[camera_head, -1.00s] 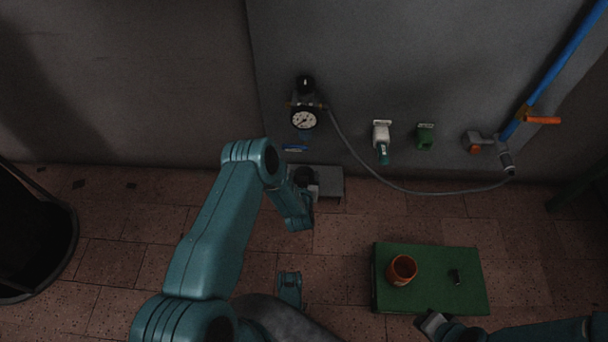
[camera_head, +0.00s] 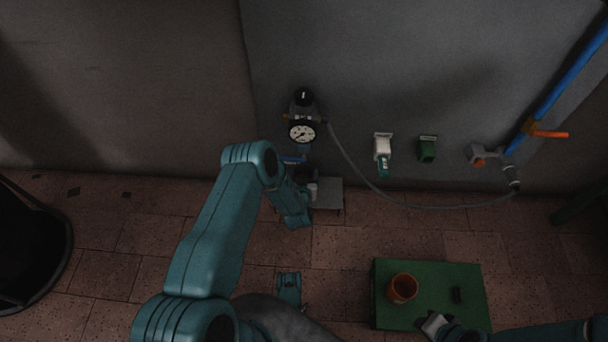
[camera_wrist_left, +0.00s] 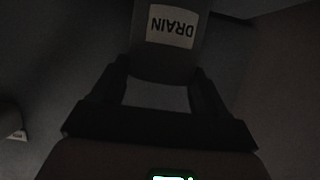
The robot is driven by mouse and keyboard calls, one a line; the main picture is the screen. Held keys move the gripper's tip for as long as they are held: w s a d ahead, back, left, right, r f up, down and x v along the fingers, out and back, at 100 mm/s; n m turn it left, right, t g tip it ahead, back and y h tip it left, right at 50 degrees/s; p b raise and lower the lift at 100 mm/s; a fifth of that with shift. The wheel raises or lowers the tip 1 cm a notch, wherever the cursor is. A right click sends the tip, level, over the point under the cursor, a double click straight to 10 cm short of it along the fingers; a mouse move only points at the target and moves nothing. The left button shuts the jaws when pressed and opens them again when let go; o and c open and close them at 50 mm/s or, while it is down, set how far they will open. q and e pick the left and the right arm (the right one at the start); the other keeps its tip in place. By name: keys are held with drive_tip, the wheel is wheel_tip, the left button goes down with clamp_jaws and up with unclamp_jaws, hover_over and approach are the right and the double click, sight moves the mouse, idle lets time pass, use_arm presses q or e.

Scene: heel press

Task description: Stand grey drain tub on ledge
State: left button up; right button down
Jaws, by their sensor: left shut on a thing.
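My left gripper (camera_head: 312,190) is shut on the grey drain tub (camera_head: 305,174). The tub shows dark and mostly hidden behind the gripper in the head view. In the left wrist view the tub (camera_wrist_left: 168,62) sits between the fingers, its white DRAIN label upside down in the picture. The grey ledge (camera_head: 331,196) juts from the foot of the wall, under and to the right of the gripper. I cannot tell whether the tub touches it. My right gripper (camera_head: 435,323) is over the near edge of the green table; its jaws are unclear.
A pressure gauge (camera_head: 301,132) with a grey hose (camera_head: 365,181) is on the wall just above the ledge. A white holder (camera_head: 382,148) and a green holder (camera_head: 427,149) are further right. The green table (camera_head: 387,318) bears an orange pot (camera_head: 403,288). A black bin (camera_head: 35,245) stands left.

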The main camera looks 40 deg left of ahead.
use_arm(q)
drive_tip(key=shift+f, duration=0.35)
idle(0.3)
drive_tip(key=o, duration=1)
